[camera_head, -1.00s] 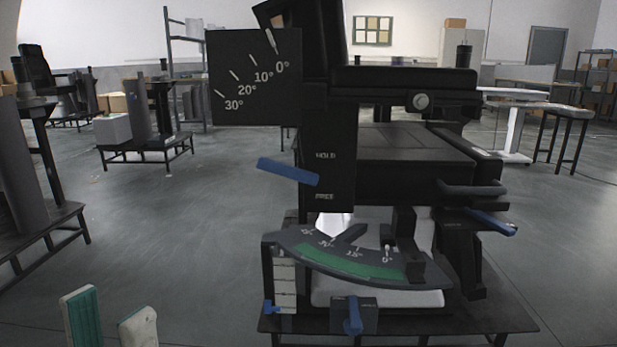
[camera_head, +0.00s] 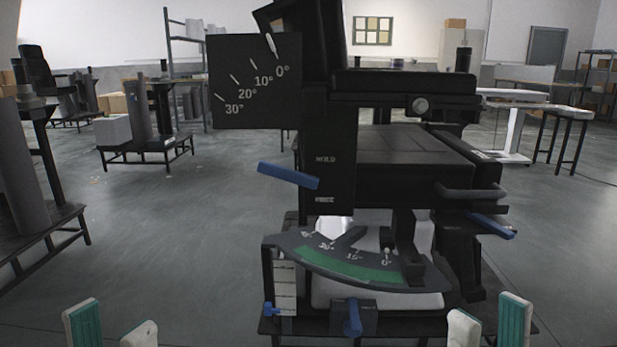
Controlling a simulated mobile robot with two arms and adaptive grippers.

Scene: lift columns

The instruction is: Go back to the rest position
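My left gripper (camera_head: 112,335) is at the bottom left of the head view. Its two pale fingertips, one with a green pad, stand apart with nothing between them. My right gripper (camera_head: 488,328) is at the bottom right. Its two fingertips also stand apart, with a narrower gap and nothing seen between them. Both are cut off by the lower edge. The black machine (camera_head: 415,160) stands in front of me, between and beyond the grippers. No contact with it shows.
The machine carries an angle plate (camera_head: 250,100), a blue lever (camera_head: 288,175), a green-banded scale (camera_head: 350,270), a lower blue knob (camera_head: 352,318) and a blue handle (camera_head: 492,226) at the right. A low dark stand (camera_head: 148,155) is behind left. Open floor (camera_head: 180,240) lies left of the machine.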

